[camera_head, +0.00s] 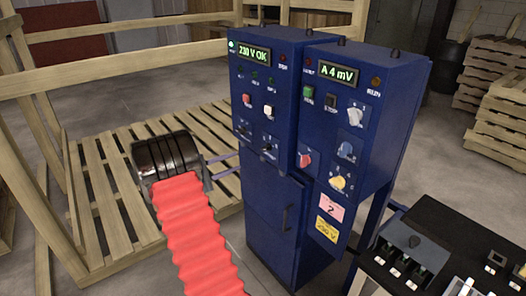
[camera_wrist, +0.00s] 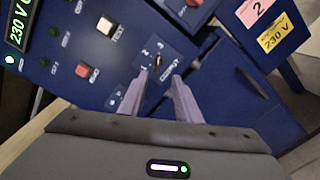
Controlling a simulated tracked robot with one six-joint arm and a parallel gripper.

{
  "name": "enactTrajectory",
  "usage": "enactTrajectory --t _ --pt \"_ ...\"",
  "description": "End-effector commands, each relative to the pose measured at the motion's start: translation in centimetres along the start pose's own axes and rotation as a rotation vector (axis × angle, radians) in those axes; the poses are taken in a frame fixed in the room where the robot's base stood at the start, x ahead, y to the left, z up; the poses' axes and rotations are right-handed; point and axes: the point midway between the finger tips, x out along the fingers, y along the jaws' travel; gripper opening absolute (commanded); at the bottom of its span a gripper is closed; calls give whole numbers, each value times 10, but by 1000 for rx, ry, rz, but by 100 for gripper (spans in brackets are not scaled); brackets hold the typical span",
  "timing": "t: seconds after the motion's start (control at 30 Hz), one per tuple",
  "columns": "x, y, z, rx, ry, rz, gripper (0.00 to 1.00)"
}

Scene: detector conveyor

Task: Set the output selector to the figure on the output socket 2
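The output selector (camera_wrist: 158,62) is a small dark knob on the blue cabinet's left unit, with 2 and 3 printed beside it. Where it points is too small to read. It also shows in the head view (camera_head: 268,149). My gripper (camera_wrist: 162,75) is open and empty; its two lilac fingers point at the panel, with tips just short of the selector. In the head view, my gripper (camera_head: 238,160) reaches the cabinet from the left. A pink label (camera_wrist: 262,10) bears a 2, and a yellow label (camera_wrist: 276,36) reads 230 V. No output socket can be made out.
The display (camera_head: 254,53) reads 230 V OK; the right one (camera_head: 331,74) reads A 4 mV. A red button (camera_wrist: 82,70) and white TEST button (camera_wrist: 105,25) sit near the fingers. The right unit has a red knob (camera_head: 304,160). A dark bench (camera_head: 430,225) stands at right.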

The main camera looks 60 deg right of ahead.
Motion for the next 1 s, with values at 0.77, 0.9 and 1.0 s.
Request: enactTrajectory --t 0.77,0.9,1.0 --pt "28 -4 -9 -12 -15 36 30" --pt "47 -3 -8 -12 -17 37 30" --pt "63 -3 -8 -12 -17 36 30"
